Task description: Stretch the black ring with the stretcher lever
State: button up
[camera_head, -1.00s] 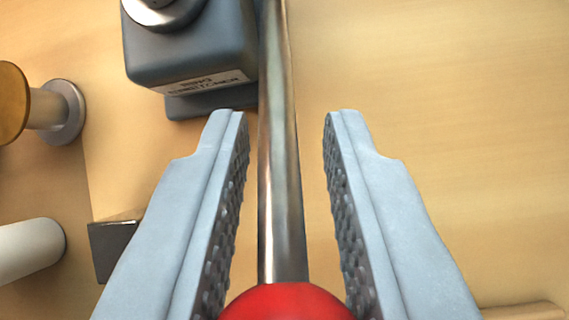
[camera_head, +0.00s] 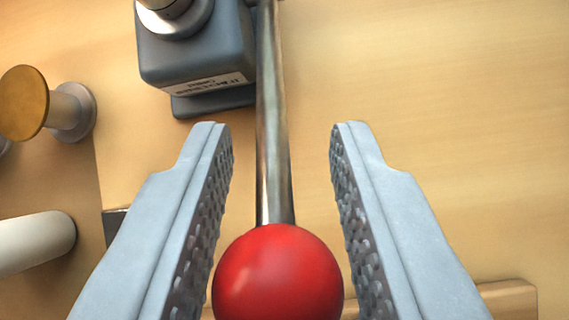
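The ring stretcher (camera_head: 195,50) is a dark grey block with a label on its front, at the top left of the view. Its lever is a metal rod (camera_head: 270,130) that runs down the middle and ends in a red ball knob (camera_head: 278,275). My gripper (camera_head: 282,128) is open, with one ridged finger on each side of the rod and the knob. A gap shows between the rod and each fingertip; whether the knob touches the fingers cannot be told. The black ring is not seen. The top of the stretcher is cut off by the frame.
A peg with a bronze-coloured disc (camera_head: 24,103) stands at the left. A white cylinder (camera_head: 35,243) lies below it, near a dark metal block (camera_head: 115,224) partly behind my left finger. A wooden strip (camera_head: 508,298) is at the bottom right. The wooden surface at the right is clear.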

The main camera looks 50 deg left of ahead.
jog(key=v, duration=1.5)
jog(key=shift+s+r, duration=0.15)
jog(key=shift+s, duration=0.05)
jog(key=shift+c, duration=0.4)
grip_shut()
jog(key=w+d+r+g+y, duration=0.3)
jog(key=w+d+r, duration=0.2)
jog(key=d+r, duration=0.1)
jog(key=shift+n+y, duration=0.3)
jog(key=shift+n, duration=0.1)
jog(key=shift+s+a+f+x, duration=0.1)
jog(key=shift+s+a+x, duration=0.2)
jog(key=shift+x, duration=1.7)
jog(key=shift+s+a+f+x, duration=0.1)
jog(key=shift+s+a+x, duration=0.15)
jog(key=shift+x, duration=1.75)
jog(key=shift+s+a+f+x, duration=0.15)
jog(key=shift+s+x, duration=0.15)
jog(key=shift+x, duration=1.7)
